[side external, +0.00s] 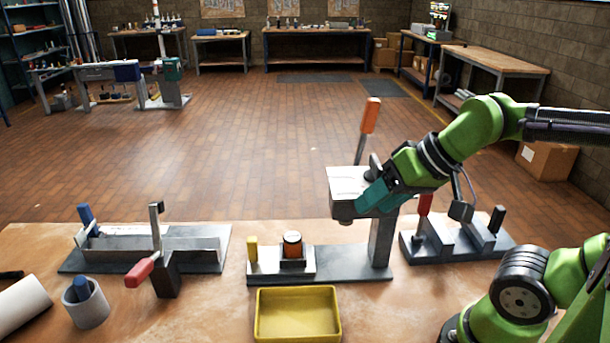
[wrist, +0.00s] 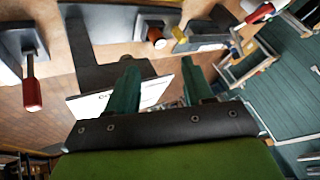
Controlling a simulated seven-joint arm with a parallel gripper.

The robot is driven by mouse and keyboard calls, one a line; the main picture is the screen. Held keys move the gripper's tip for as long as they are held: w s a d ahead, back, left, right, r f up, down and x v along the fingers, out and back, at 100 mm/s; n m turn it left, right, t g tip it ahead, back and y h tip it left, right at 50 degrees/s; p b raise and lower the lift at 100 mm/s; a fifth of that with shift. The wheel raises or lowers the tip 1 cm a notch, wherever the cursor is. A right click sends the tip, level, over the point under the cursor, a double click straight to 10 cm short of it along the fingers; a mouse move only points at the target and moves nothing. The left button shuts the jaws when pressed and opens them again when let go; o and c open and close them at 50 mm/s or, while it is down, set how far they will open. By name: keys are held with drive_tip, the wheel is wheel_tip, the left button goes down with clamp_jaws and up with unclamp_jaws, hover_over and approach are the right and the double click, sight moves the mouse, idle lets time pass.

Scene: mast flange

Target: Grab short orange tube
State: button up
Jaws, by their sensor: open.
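In the wrist view the tube (wrist: 155,36) shows at the top, beyond my fingers. My gripper (wrist: 158,64) is open, its two teal fingers well apart and nothing held between them. In the side view the teal fingers (side external: 370,197) are beside the white-faced head of the fixture's post, up and to the right of the tube. I cannot tell whether they touch that head.
The post (side external: 381,240) carries the white-faced head (side external: 347,180) and an upright orange handle (side external: 371,115). A yellow peg (side external: 252,250) stands left of the tube. A yellow tray (side external: 297,314) lies in front. Clamp fixtures stand left (side external: 145,250) and right (side external: 455,245).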

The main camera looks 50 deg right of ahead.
drive_tip(key=o, duration=0.3)
drive_tip(key=shift+o, duration=0.2)
wheel_tip(320, 180, up, 5)
drive_tip(key=n+g+h, duration=0.1)
drive_tip(key=g+h, duration=0.1)
drive_tip(key=g, duration=0.5)
hover_over(294, 238)
wheel_tip(294, 238, down, 18)
drive_tip(key=shift+w+r, duration=0.1)
drive_tip(key=shift+f, duration=3.2)
